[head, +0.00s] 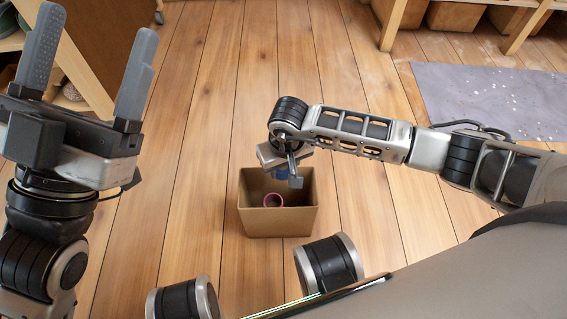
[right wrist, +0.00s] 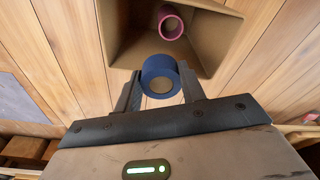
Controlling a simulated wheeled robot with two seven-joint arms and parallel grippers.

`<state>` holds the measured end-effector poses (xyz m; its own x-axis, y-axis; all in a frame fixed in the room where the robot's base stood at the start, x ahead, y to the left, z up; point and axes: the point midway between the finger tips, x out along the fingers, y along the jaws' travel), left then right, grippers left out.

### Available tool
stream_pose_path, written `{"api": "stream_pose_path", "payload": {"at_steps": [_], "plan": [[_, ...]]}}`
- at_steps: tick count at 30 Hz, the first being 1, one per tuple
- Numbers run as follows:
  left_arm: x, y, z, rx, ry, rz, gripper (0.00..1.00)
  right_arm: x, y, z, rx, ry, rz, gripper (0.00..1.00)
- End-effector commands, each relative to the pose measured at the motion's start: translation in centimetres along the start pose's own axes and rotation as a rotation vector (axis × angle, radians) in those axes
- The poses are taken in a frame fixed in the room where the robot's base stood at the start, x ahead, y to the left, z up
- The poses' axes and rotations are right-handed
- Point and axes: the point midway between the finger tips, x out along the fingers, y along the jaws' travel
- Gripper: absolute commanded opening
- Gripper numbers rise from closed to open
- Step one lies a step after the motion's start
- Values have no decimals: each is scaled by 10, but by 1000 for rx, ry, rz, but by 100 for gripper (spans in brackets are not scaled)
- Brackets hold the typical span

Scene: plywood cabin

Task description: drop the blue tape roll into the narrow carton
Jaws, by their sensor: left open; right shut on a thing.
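The narrow carton (head: 278,222) is an open brown box on the floor in the middle of the head view. It also shows at the top of the right wrist view (right wrist: 221,54). A pink tape roll (head: 273,200) lies inside it. My right gripper (head: 287,178) is over the carton, pointing down. It is shut on the blue tape roll (right wrist: 160,74), which sits between its two fingers in the right wrist view. In the head view the blue roll (head: 281,173) is partly hidden by the gripper. My left gripper (head: 92,62) is open and empty, raised at the upper left.
A grey speckled mat (head: 490,98) lies on the plank floor at the right. Wooden shelving (head: 395,25) with boxes stands at the back right, and more wooden furniture is at the upper left. The floor around the carton is clear.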

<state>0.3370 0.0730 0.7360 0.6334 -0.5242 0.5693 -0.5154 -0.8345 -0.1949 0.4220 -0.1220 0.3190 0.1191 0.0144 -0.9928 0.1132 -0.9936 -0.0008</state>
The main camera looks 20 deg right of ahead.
Motion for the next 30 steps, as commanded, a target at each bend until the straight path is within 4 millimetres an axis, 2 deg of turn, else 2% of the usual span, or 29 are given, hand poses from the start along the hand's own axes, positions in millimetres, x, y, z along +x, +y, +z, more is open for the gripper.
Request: {"api": "stream_pose_path", "payload": {"at_steps": [8, 9, 11, 12, 19, 23, 26, 30], "plan": [[0, 0, -2, 10, 10, 4, 72, 1, 0, 0, 0, 0, 0, 18], [0, 0, -2, 10, 10, 4, 72, 1, 0, 0, 0, 1, 0, 45], [0, 0, -2, 9, 10, 4, 72, 1, 0, 0, 0, 1, 0, 62], [0, 0, -2, 9, 10, 4, 72, 1, 0, 0, 0, 0, 0, 65], [0, 1, -2, 8, 9, 4, 72, 0, 0, 0, 0, 0, 0, 65], [3, -1, -4, -7, -1, 3, 72, -8, 0, -1, 0, 2, 0, 65], [-2, -4, 12, -100, -104, -41, 72, -24, 1, -2, -2, 4, 1, 65], [-11, -3, 33, -262, -265, -95, 72, -57, 1, -2, -3, 5, 1, 65]]}}
